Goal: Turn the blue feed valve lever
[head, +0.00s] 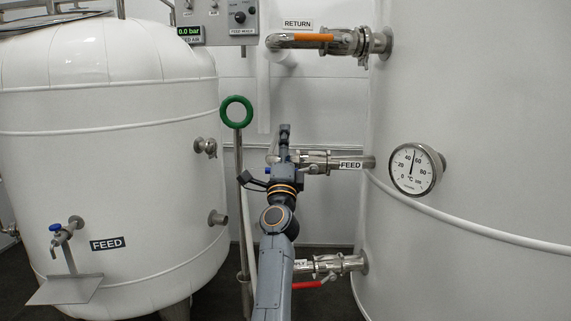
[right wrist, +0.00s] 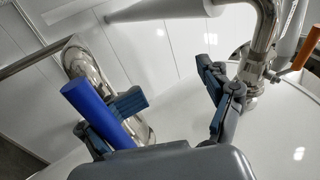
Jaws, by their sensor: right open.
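The blue feed valve lever (right wrist: 92,105) shows as a thick blue bar in the right wrist view, on the left, running down toward the gripper body. In the head view the feed pipe with its FEED label (head: 350,164) meets the right tank, and my right gripper (head: 270,160) mostly hides the valve. In the right wrist view my right gripper (right wrist: 172,90) is open, with its fingers wide apart. The lever lies by the left finger, not midway between the fingers; I cannot tell whether they touch. My left gripper is not in view.
Above is the RETURN pipe with an orange lever (head: 302,38); below, a pipe with a red lever (head: 310,285). A green ring handle (head: 236,111) stands left of my arm. The left tank (head: 110,150) has a small blue-handled tap (head: 58,227). A dial thermometer (head: 412,169) sits right.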

